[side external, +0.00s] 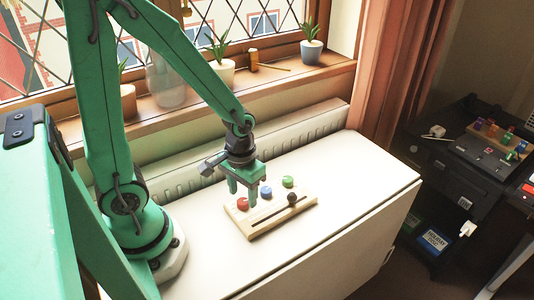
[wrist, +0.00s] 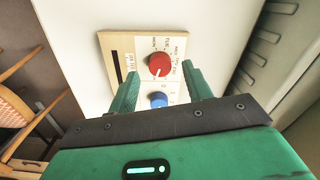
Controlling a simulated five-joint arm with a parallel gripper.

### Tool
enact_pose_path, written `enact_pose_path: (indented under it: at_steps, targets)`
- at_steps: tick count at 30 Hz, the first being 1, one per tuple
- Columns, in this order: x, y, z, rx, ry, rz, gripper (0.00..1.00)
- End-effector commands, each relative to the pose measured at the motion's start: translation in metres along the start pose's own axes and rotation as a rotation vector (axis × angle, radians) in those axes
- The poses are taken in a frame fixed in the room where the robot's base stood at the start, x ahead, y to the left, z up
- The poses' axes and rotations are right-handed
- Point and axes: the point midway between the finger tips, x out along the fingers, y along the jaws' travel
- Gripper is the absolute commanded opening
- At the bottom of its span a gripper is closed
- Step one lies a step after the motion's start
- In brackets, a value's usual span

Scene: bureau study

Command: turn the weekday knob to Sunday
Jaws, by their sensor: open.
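A pale wooden panel (side external: 252,225) lies on the white table top. Its red knob (side external: 243,204) is the nearest round knob to my arm's base. In the wrist view the red knob (wrist: 159,64) has small printed day labels around it and a pale mark on its lower part; I cannot tell exactly which label it points to. My gripper (side external: 244,193) is open and empty, pointing down just above the red knob. In the wrist view my gripper's fingertips (wrist: 160,70) stand on either side of the knob, apart from it.
A blue knob (side external: 265,191) and a green knob (side external: 288,182) follow along the panel. The table (side external: 350,185) is clear to the right. A radiator (side external: 300,137) and potted plants stand behind.

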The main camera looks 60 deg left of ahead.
Motion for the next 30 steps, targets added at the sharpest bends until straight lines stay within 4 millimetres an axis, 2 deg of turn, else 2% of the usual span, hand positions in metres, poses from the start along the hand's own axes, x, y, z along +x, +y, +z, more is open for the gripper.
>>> enact_pose_path:
  at_steps: [15, 30]
  targets:
    - [-0.051, 0.0, 0.0, 0.0, 0.002, 0.001, 0.5]
    - [-0.058, 0.0, 0.0, 0.001, 0.0, 0.0, 0.5]
